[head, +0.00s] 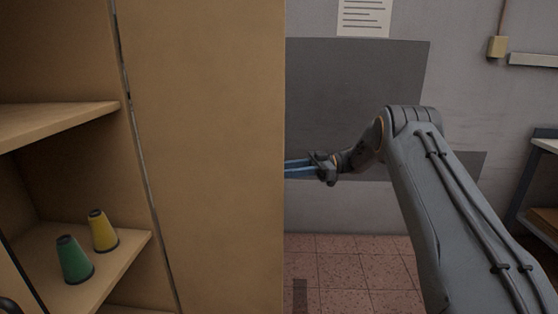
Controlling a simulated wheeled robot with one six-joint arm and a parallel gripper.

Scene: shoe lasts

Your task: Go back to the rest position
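My gripper (298,168) has blue fingers that point left, at mid height right of the wooden cabinet (205,150). The fingertips are cut off from view at the cabinet panel's right edge, so I cannot tell whether they are apart or whether they hold anything. My grey arm (425,200) rises from the lower right and bends left to the gripper. A green cone (74,261) and a yellow cone (103,231) stand upright on the cabinet's lower shelf, well apart from the gripper.
An upper shelf (58,124) juts out at the left and looks bare. A dark grey panel (345,85) is on the wall behind my arm. A shelf unit (543,145) stands at the right edge. Red tiled floor (355,270) shows clear below the gripper.

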